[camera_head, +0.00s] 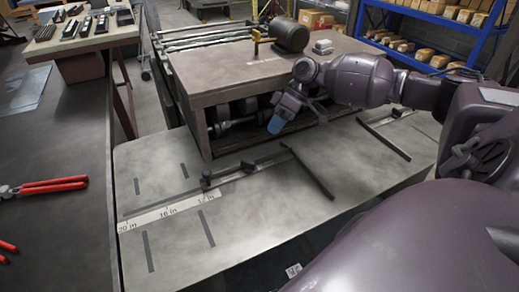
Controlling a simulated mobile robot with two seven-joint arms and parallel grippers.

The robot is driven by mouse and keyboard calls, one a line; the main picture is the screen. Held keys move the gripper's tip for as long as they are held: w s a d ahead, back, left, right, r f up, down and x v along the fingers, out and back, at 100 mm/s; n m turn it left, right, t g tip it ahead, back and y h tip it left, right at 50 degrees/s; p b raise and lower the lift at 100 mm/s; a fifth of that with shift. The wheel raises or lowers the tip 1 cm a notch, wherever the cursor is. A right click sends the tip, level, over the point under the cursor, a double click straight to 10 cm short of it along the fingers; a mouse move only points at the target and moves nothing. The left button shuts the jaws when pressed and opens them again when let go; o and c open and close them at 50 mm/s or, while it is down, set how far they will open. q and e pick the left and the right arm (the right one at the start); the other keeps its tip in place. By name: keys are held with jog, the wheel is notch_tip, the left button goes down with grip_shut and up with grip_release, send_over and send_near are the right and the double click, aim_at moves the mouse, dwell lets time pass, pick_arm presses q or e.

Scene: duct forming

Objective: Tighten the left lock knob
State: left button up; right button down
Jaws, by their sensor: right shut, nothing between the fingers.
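A small dark lock knob (206,179) stands at the left end of the thin rail on the grey metal table (268,215). A second small dark knob (247,166) sits a little to its right on the same rail. My right gripper (276,123), with blue fingertips, comes in from the right and points down. It is shut and empty, above and to the right of both knobs, apart from them, in front of the wooden bench. My left gripper is not in view.
A dark bar (307,171) lies across the table right of the knobs, and another (384,139) farther right. A brown bench (262,80) stands behind. Red-handled pliers (52,185) lie on the left counter.

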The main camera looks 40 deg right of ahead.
aim_at(248, 166)
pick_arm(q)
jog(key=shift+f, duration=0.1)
pick_arm(e)
jog(key=x, duration=1)
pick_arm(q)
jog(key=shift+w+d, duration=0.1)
